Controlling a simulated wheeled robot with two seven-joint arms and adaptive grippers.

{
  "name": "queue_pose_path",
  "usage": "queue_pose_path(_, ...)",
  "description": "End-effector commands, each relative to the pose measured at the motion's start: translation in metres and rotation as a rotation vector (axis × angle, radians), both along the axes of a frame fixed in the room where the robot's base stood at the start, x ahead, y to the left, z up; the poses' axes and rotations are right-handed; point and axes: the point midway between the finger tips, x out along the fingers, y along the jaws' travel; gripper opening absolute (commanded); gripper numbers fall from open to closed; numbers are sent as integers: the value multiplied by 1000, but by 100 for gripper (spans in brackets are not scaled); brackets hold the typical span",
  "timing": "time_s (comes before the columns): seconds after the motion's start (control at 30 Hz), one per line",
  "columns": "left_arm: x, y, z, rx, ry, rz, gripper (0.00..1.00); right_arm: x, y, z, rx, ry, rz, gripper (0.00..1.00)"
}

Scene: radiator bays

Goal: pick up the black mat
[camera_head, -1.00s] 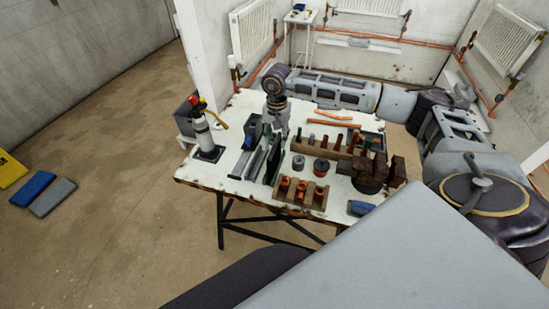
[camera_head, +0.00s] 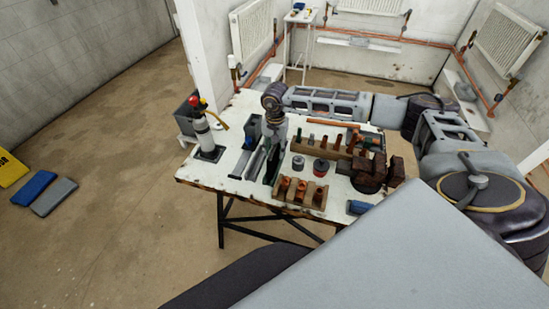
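My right gripper (camera_head: 271,165) points down over the worktable (camera_head: 205,175), among upright grey and dark pieces left of the table's middle. Its dark fingers blend with these pieces, so I cannot tell whether it is open or holds anything. A flat black square (camera_head: 208,154) lies under the gas bottle at the table's left end. It is the most mat-like black thing in view, but I cannot tell whether it is the black mat. It is to the left of the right gripper and apart from it. My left gripper is not in view.
The gas bottle (camera_head: 201,132) stands left of the gripper. Wooden racks (camera_head: 298,195) with copper fittings, brown blocks (camera_head: 368,168) and a blue tool (camera_head: 359,208) crowd the right side. Blue (camera_head: 33,187), grey (camera_head: 54,197) and yellow (camera_head: 10,169) pads lie on open floor.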

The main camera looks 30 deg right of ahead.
Motion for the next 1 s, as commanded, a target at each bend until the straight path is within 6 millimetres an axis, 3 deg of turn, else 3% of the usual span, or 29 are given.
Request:
queue_pose_path(0.3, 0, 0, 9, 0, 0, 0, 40, 0, 3, -30, -1, 2, 0, 39)
queue_pose_path(0.83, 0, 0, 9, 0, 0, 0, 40, 0, 3, -33, -1, 1, 0, 39)
queue_pose_path(1.0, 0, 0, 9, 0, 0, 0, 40, 0, 3, -33, -1, 1, 0, 17)
